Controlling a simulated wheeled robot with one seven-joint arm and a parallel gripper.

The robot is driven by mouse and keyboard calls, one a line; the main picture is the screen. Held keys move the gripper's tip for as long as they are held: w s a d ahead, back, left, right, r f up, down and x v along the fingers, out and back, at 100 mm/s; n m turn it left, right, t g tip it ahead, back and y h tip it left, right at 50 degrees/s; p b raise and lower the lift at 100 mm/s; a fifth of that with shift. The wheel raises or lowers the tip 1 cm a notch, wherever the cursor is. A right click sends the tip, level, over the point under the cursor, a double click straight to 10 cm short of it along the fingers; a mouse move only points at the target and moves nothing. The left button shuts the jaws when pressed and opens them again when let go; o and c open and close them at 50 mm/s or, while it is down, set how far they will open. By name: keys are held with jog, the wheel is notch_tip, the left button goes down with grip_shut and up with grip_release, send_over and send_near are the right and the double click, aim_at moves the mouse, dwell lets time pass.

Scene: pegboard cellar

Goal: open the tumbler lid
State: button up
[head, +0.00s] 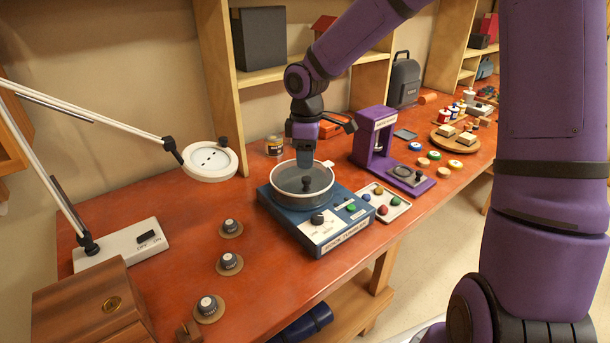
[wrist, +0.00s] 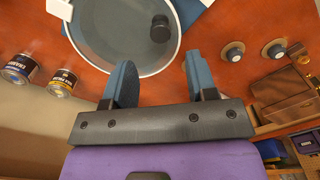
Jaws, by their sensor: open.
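The rock tumbler is a blue box (head: 330,235) with a round drum on top, in the middle of the head view. Its lid (head: 290,178) is a grey see-through disc with a pale rim, lying flat over the drum. A black knob (head: 307,183) stands on the lid; it also shows in the wrist view (wrist: 160,28), on the lid's right side. My gripper (head: 304,160) hangs over the back of the lid, pointing down. In the wrist view my gripper (wrist: 160,66) is open and empty, its fingertips at the lid's edge, apart from the knob.
A magnifier lamp (head: 209,160) and several dial knobs (head: 229,262) are to the left. A tray of stones (head: 384,203) and a purple press (head: 372,145) stand on the right. Cans (head: 274,146) stand behind.

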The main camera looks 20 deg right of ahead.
aim_at(306, 178)
notch_tip(306, 178, down, 6)
jog(key=shift+f, duration=0.25)
grip_shut()
dwell(0.3)
